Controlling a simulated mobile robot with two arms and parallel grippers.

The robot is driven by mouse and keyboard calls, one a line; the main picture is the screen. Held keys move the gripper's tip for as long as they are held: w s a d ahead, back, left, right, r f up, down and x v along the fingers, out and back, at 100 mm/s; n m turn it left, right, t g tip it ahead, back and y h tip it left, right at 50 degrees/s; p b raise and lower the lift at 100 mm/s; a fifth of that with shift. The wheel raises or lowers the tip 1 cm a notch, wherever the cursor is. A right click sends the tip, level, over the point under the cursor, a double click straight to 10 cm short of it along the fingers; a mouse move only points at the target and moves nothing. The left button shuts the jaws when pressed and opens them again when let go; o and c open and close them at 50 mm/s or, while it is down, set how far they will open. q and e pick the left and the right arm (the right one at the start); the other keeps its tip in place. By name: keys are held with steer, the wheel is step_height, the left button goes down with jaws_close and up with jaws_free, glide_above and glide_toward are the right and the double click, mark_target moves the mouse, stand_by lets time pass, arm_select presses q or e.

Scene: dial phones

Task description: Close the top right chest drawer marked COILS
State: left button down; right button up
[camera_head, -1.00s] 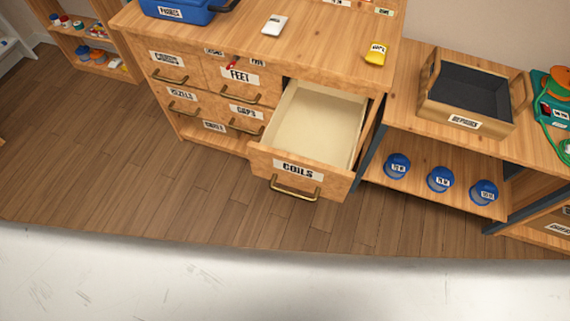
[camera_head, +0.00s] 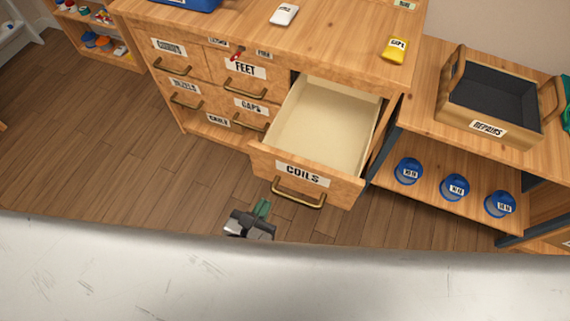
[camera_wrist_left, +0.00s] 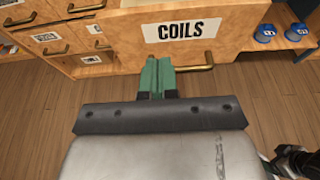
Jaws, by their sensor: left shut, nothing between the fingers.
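The COILS drawer (camera_head: 303,174) is at the top right of the wooden chest (camera_head: 215,65) and is pulled well out. Its pale inside is empty where I can see it. A brass handle (camera_head: 298,194) is on its front. My left gripper (camera_head: 263,208) is below and in front of the drawer, a little left of the handle, in the head view. In the left wrist view the shut green fingers (camera_wrist_left: 157,68) point at the drawer front (camera_wrist_left: 190,35), just left of the handle (camera_wrist_left: 190,66). I cannot tell whether they touch it. My right gripper does not show clearly.
The other chest drawers, such as FEET (camera_head: 245,70), are shut. To the right, a low bench holds the REPAIRS crate (camera_head: 488,129) above several blue jars (camera_head: 455,187). A white block (camera_head: 284,14) and a yellow item (camera_head: 396,48) lie on the chest top. The floor in front is clear.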

mark_target(289, 160)
arm_select(q)
steer(key=x, duration=1.1)
steer(key=shift+w+d+r, duration=0.1)
steer(key=shift+w+r, duration=0.15)
steer(key=shift+r, duration=0.1)
steer(key=shift+w+d, duration=0.2)
steer(key=shift+w, duration=0.55)
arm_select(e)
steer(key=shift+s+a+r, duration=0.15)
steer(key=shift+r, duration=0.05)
